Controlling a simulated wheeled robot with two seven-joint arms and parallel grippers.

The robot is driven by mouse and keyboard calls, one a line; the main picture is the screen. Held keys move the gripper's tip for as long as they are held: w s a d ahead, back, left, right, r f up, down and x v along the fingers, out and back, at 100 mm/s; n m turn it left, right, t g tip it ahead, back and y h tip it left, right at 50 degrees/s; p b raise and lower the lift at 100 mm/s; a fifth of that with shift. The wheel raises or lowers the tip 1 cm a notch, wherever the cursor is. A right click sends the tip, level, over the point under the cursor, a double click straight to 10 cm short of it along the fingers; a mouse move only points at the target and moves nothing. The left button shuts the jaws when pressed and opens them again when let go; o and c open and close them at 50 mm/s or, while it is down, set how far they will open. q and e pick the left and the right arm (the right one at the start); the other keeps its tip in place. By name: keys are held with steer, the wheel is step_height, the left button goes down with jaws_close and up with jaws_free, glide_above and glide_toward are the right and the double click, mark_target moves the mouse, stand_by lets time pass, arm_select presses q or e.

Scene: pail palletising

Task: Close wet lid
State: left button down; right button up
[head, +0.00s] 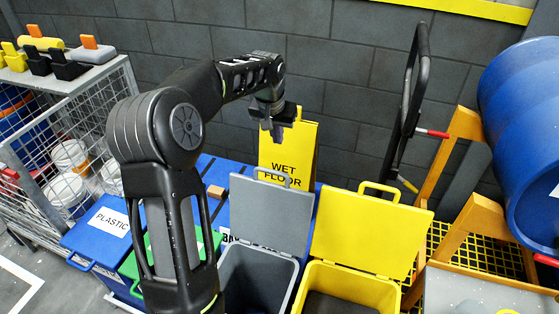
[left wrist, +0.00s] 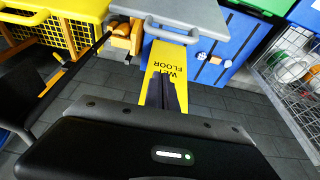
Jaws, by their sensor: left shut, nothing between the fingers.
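Two bins have their lids raised: a grey bin (head: 262,279) with a grey lid (head: 268,213), and a yellow bin (head: 345,287) with a yellow lid (head: 368,237). No "wet" label is readable on either. Each lid has a handle on its upper edge; the grey lid's handle (head: 271,177) also shows in the left wrist view (left wrist: 170,34). My left gripper (head: 272,130) is shut and empty, above and behind the grey lid, apart from its handle. Its dark fingers (left wrist: 170,95) show in the left wrist view before the sign. My right gripper is not in view.
A yellow wet-floor sign (head: 288,150) stands behind the grey lid. A blue lid marked PLASTIC (head: 105,225) and a green lid (head: 160,252) are at the left, partly behind my arm. A wire cage (head: 82,110), black handle (head: 408,100) and blue drum (head: 525,120) stand around.

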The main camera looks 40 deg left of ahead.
arm_select(q)
step_height(320, 180, down, 10)
steer(key=p, duration=0.3)
steer(key=shift+s+d+r, duration=0.15)
steer(key=shift+s+d, duration=0.05)
steer(key=shift+s, duration=0.15)
stand_by(0.5)
